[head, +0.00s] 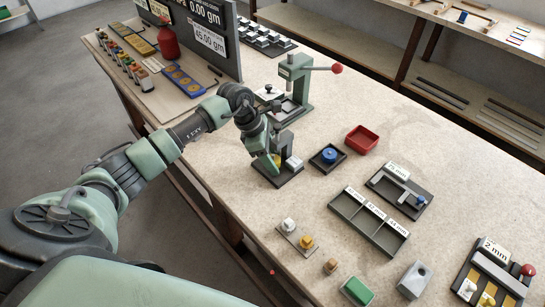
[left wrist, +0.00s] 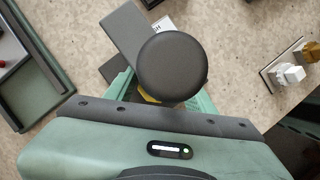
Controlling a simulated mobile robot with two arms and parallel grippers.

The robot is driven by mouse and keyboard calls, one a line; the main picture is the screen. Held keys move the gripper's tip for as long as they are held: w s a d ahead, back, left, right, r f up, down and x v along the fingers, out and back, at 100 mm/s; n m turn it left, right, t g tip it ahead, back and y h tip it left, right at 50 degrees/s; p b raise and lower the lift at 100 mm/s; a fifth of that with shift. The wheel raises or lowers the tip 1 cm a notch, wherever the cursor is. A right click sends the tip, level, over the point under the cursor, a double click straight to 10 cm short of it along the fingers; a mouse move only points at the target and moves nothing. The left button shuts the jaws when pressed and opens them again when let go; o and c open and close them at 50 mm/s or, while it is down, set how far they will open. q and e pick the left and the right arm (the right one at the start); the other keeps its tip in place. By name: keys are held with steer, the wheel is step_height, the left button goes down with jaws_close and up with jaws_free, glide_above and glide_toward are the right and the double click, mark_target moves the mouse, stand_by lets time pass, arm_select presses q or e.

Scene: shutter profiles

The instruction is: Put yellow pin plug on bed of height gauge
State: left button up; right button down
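The height gauge has a dark base (head: 268,178) and a post behind my left gripper in the head view. A pale block (head: 293,163) stands at its right. My left gripper (head: 272,164) is down over the base. A small patch of yellow (head: 277,158) shows at its fingers, and a yellow edge (left wrist: 149,98) also shows between the green fingers in the left wrist view. It may be the yellow pin plug; most of it is hidden. A dark round disc (left wrist: 172,66) covers the fingertips there, so their closure is unclear. My right gripper is not in view.
A small tray with a blue round piece (head: 329,155) and a red bin (head: 361,139) are to the right. A lever press (head: 294,85) stands behind. A plate with white (head: 289,225) and gold (head: 306,242) pieces lies in front. A divided tray (head: 367,222) is farther right.

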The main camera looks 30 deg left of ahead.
arm_select(q)
steer(key=shift+w, duration=0.2)
steer(key=shift+r, duration=0.1)
steer(key=shift+r, duration=0.15)
steer(key=shift+a+r, duration=0.3)
steer(key=b+v, duration=0.3)
steer(key=v, duration=0.8)
steer(key=shift+b, duration=0.3)
